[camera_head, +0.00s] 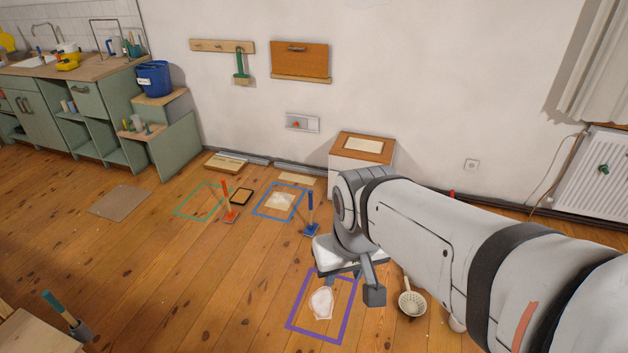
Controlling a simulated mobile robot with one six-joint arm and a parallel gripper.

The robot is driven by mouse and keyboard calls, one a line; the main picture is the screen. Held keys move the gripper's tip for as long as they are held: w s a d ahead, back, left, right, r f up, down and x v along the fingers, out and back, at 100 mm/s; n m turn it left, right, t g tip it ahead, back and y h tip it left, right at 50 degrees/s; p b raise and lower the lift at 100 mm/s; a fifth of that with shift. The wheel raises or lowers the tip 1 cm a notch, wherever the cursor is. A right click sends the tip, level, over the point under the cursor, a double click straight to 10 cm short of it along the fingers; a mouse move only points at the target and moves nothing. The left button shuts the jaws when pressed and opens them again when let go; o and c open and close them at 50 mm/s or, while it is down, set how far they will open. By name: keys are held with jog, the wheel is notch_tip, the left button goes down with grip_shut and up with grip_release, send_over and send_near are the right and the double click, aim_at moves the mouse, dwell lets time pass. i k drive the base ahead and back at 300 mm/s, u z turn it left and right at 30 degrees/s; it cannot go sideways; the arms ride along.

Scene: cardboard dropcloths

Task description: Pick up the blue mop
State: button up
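The blue mop (310,213) stands upright on the wooden floor, with a thin blue handle and a flat blue head at its foot. It is just left of my gripper (352,284) in the picture and is not touched by it. My gripper hangs from the arm at the centre right, pointing down over the floor. Its fingers look spread, with nothing seen held between them, though the wrist hides part of them.
A red mop (228,202) stands farther left. Floor outlines are green (181,215), blue (259,213) and purple (296,300); the last surrounds a white cloth (321,303). A strainer (412,303) lies right of it. A white cabinet (345,175) stands behind.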

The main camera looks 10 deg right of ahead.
aim_at(310, 230)
jog(key=z, duration=0.2)
jog(key=i, duration=3.2)
jog(key=z, duration=0.3)
